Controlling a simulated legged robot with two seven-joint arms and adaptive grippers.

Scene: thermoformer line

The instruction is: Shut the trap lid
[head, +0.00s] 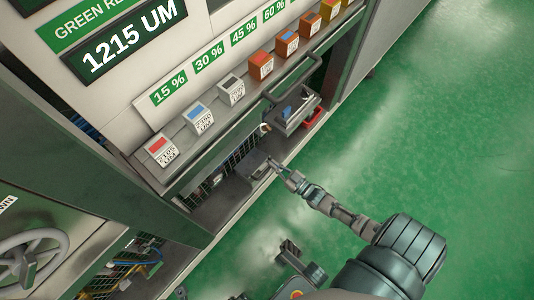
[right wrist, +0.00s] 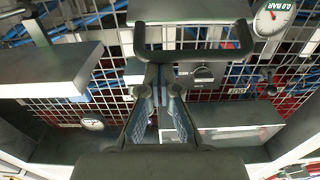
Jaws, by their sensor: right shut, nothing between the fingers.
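A dark U-shaped handle (head: 292,82) rises over a grey box-like part (head: 299,117) with blue inside, low on the machine front. I take this part for the trap and its lid, which looks raised; the hinge is hidden. The right wrist view shows a dark U-shaped handle (right wrist: 195,56) below a grey panel (right wrist: 190,11), close ahead. My right gripper (head: 272,164) is shut and empty, beside a flat grey block (head: 255,163) in the head view. Its fingers (right wrist: 162,76) show below the handle; contact cannot be told. My left gripper cannot be made out surely.
A wire mesh (right wrist: 100,85) backs the bay, with a pressure gauge (right wrist: 272,18) at upper right. A grey ledge (right wrist: 45,72) stands left of my fingers. Labelled blocks (head: 198,117) line the shelf above. The green floor (head: 430,140) at right is clear.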

